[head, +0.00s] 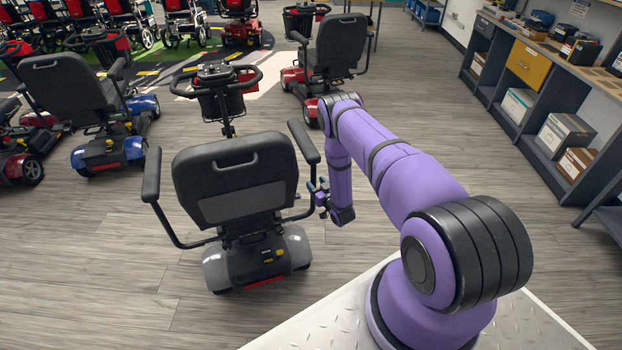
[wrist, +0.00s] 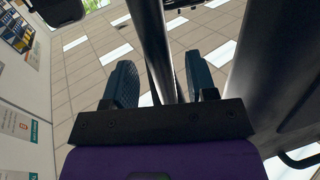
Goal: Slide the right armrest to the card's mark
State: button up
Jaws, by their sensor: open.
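The nearest scooter, grey with a black seat (head: 235,185), stands with its back to me. Its right armrest (head: 304,141) is a black pad on the right side of the seat, with a thin dark tube (head: 298,216) running below it. My gripper (head: 321,198) is low beside that tube, just right of the seat. In the wrist view my gripper (wrist: 163,85) has its two dark fingers apart, with a dark tube (wrist: 153,45) passing between them. Gaps show beside the tube, so the fingers are not closed on it. I cannot make out a card or its mark.
A blue scooter (head: 107,150) stands to the left and a red one (head: 305,80) beyond. Shelves with boxes (head: 565,135) line the right wall. Open wood floor (head: 480,160) lies between the arm and shelves. The seat's dark side (wrist: 275,70) is close in the wrist view.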

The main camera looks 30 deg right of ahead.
jog(key=w, duration=0.4)
jog(key=shift+w, duration=0.2)
